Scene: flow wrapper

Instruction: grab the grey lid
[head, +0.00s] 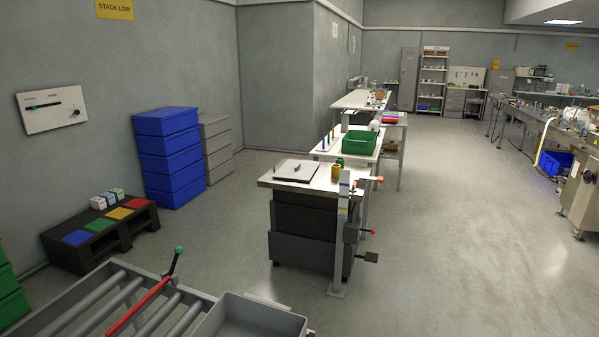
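No separate piece is clearly a grey lid. Grey crates (217,150) stand stacked against the left wall, behind the blue stack, and whether the top one has a lid on it cannot be told. A flat pale grey panel with a dark edge (296,169) lies on the near workbench (318,182); what it is cannot be told. A grey open-topped bin (250,318) shows at the bottom edge, partly cut off. Neither of my grippers is in view.
A roller conveyor (150,308) with a red bar (137,305) is close in front at the lower left. Blue crates (168,155) and a black pallet with coloured squares (100,235) stand by the left wall. The floor (440,230) is clear right of the benches.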

